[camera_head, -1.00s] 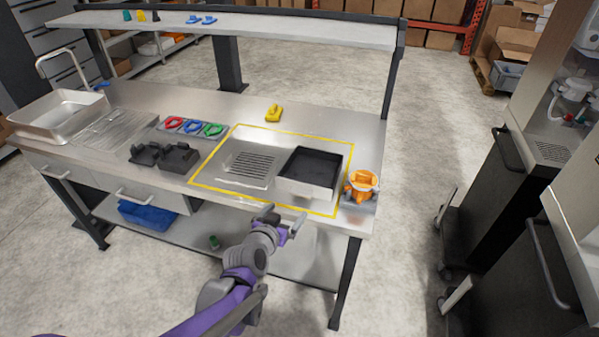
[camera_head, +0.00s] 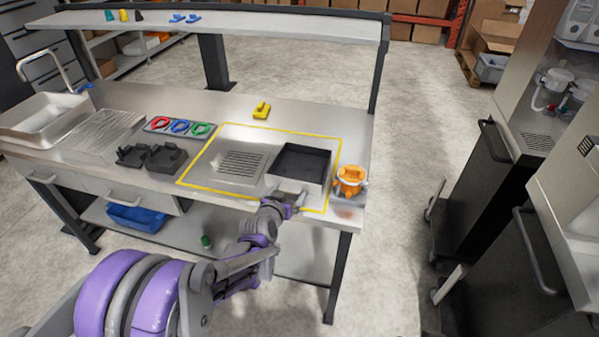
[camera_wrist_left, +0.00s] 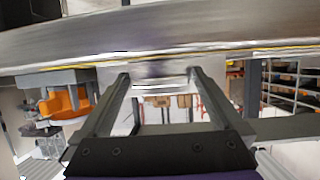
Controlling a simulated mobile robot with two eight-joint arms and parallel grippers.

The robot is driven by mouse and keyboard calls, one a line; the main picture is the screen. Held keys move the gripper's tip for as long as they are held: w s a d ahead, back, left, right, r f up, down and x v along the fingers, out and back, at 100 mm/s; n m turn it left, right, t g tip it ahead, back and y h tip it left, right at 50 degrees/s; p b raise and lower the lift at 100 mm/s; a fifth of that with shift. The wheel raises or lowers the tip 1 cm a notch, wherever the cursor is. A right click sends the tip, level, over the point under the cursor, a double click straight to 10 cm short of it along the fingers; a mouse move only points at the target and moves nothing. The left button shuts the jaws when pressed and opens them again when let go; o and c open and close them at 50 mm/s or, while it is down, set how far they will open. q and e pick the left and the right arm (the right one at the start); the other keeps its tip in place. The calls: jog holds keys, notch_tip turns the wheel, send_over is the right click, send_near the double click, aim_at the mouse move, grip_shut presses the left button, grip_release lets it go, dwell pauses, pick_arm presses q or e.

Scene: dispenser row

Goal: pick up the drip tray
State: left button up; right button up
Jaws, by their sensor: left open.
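The drip tray (camera_head: 299,164), a square open tray with a dark inside and grey metal walls, sits on the steel bench inside a yellow outlined area. My left gripper (camera_head: 288,199) is at the tray's front side, low over the bench's front edge. In the left wrist view the two fingers of my left gripper (camera_wrist_left: 165,82) are apart. A shiny metal face, which looks like the tray's front wall (camera_wrist_left: 165,72), shows between and beyond the fingertips. I cannot tell whether they touch it. My right gripper is not in view.
A slotted metal plate (camera_head: 240,163) lies left of the tray. An orange object (camera_head: 350,180) stands close to its right, near the bench corner. A yellow item (camera_head: 261,110) lies behind. Black holders (camera_head: 152,157) stand farther left. An overhead shelf (camera_head: 230,24) spans the back.

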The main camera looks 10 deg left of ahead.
pick_arm(q)
jog(key=shift+s, duration=0.1)
grip_shut()
dwell(0.4)
